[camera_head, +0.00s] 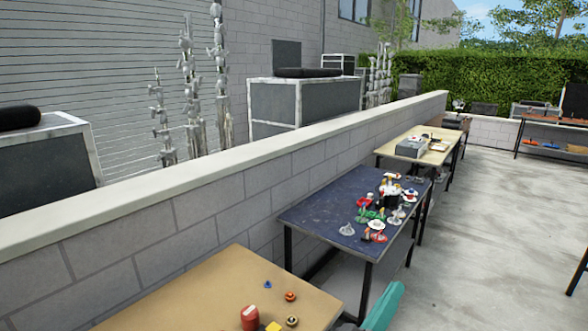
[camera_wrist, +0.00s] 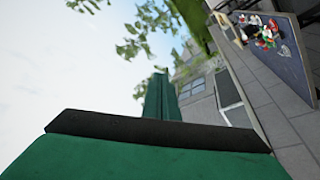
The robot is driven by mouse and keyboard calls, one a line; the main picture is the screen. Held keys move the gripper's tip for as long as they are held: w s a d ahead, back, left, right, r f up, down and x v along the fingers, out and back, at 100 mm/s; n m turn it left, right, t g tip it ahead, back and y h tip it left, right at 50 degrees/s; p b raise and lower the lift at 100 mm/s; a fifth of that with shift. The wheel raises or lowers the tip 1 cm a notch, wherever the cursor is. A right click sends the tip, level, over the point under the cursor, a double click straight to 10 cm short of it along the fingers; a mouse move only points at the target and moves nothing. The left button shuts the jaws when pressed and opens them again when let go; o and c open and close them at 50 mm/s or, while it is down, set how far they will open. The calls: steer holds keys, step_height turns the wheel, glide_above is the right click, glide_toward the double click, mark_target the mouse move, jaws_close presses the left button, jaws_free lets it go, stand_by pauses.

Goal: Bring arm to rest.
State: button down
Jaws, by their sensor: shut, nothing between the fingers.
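My gripper (camera_wrist: 160,97) shows in the wrist view as a narrow green shape rising behind a wide black and green body. It is shut with nothing held, and it points up toward open sky and leaves. In the head view only a teal part of my own arm shows at the bottom edge, and the gripper itself cannot be made out there. The gripper is apart from the tables and touches nothing that I can see.
A tan table (camera_head: 200,295) with a red item (camera_head: 249,318) is nearest. A dark blue table (camera_head: 318,214) with several small objects stands behind it, then a pale table (camera_head: 436,152). A block wall (camera_head: 200,212) runs along the left.

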steer(key=s+a+f+n+t+y, duration=0.1)
steer(key=s+a+f+n+y, duration=0.25)
steer(key=f, duration=0.35)
steer(key=s+a+f+n+t+y, duration=0.1)
steer(key=s+a+f+n+y, duration=0.15)
steer(key=s+f+y, duration=0.35)
steer(key=s+a+f+n+t+y, duration=0.1)
steer(key=s+a+f+n+y, duration=0.2)
steer(key=f, duration=0.6)
steer(key=s+a+f+m+g, duration=0.1)
steer(key=s+a+f+m, duration=0.2)
steer(key=s, duration=0.4)
steer(key=s+a+f+m+g+y, duration=0.1)
steer(key=s+a+f+m, duration=0.2)
steer(key=s, duration=0.5)
steer(key=s+a+f+m+g, duration=0.1)
steer(key=s+a+f+m, duration=0.2)
steer(key=s, duration=0.4)
steer(key=shift+s+a+f+y, duration=0.2)
steer(key=shift+a+f+y, duration=0.05)
steer(key=shift+a+y, duration=0.15)
